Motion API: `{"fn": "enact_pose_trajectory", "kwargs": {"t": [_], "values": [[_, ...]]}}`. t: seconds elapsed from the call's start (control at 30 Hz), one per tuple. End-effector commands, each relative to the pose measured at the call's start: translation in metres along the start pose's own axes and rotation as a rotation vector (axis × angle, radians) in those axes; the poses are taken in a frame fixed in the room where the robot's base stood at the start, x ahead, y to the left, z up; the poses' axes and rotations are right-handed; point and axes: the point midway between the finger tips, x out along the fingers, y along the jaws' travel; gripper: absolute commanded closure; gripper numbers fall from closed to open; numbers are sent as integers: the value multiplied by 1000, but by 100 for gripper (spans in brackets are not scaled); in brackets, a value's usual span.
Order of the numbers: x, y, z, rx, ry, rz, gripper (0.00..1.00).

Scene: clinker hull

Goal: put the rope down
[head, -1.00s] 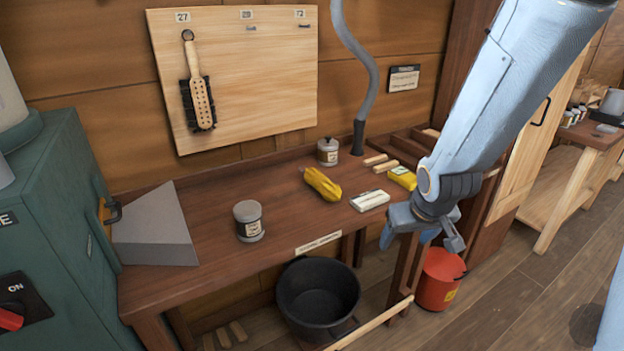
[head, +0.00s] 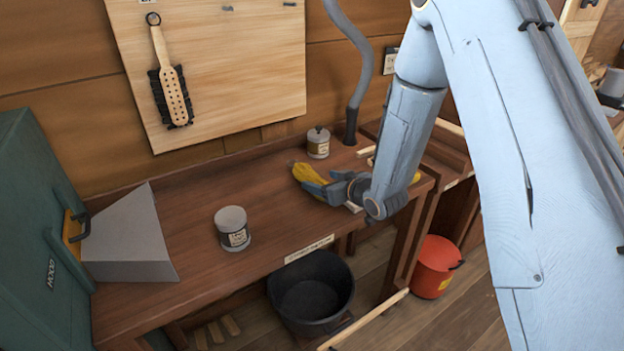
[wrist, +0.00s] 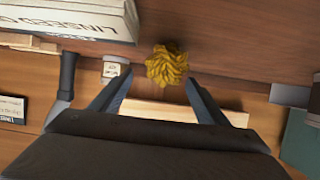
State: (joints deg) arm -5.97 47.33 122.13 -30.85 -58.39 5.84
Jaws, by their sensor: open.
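A yellow bundle (head: 304,173), which looks like the rope, lies on the wooden bench (head: 190,283) behind my gripper. In the wrist view the bundle (wrist: 167,65) shows its folded, strand-like end just beyond and between the fingertips. My gripper (head: 330,187) is low over the bench at the bundle's near right end. In the wrist view the fingers (wrist: 157,82) stand apart with a gap between them. I cannot tell whether either finger touches the bundle. My gripper hides part of the bundle in the head view.
A labelled tin (head: 233,228) stands at the bench front and another tin (head: 318,142) at the back. A white box (wrist: 75,15) is close in the wrist view. A brush (head: 170,85) hangs on the board. A black tub (head: 311,292) and red bucket (head: 434,266) stand below.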

Motion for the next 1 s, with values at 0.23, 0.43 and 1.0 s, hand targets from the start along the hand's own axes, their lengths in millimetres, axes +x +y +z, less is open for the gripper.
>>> {"fn": "enact_pose_trajectory", "kwargs": {"t": [0.23,0.43,1.0], "values": [[24,-5,2,0,-1,0,32],[46,-5,3,0,-1,1,32],[51,-4,4,0,-1,2,74]]}}
